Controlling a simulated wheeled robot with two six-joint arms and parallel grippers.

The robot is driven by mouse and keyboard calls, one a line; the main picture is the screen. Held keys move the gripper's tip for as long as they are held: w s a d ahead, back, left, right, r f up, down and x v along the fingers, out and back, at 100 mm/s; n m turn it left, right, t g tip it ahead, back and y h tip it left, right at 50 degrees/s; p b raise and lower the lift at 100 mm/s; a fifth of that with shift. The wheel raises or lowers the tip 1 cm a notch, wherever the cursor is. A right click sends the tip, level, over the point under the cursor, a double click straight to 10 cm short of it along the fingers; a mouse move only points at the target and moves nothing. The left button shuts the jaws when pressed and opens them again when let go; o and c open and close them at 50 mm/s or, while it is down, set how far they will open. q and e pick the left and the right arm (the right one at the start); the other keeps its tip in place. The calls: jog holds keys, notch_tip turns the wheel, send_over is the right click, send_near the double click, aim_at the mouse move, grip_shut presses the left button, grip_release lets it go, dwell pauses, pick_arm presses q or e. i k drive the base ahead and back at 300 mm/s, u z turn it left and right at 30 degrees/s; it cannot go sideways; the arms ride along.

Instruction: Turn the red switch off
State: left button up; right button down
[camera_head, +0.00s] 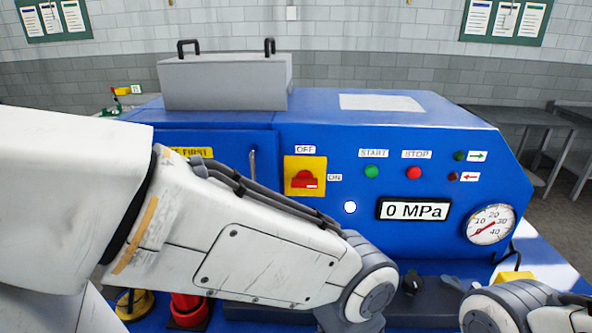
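The red switch (305,180) sits on a yellow square plate (291,163) on the front of the blue machine (330,140). An OFF label (305,149) is above the plate and an ON label (335,177) is to its right. The switch's red handle looks level, with a small pale mark on its right part, on the ON side. My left arm crosses the lower left and middle, below and in front of the switch. Its gripper is not in view. My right arm shows at the bottom right corner, its gripper also out of view. Neither arm visibly touches the switch.
Green START (371,171) and red STOP (414,172) buttons are to the right. The display (413,210) reads 0 MPa, beside a round gauge (490,224). A grey box (225,82) with black handles stands on top. A red object (188,310) is at the bottom left.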

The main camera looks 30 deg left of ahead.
aim_at(305, 179)
jog(key=k, duration=0.5)
jog(key=z, duration=1)
jog(key=k, duration=0.95)
jog(key=u, duration=1.2)
jog(key=i, duration=0.5)
jog(key=z, duration=0.05)
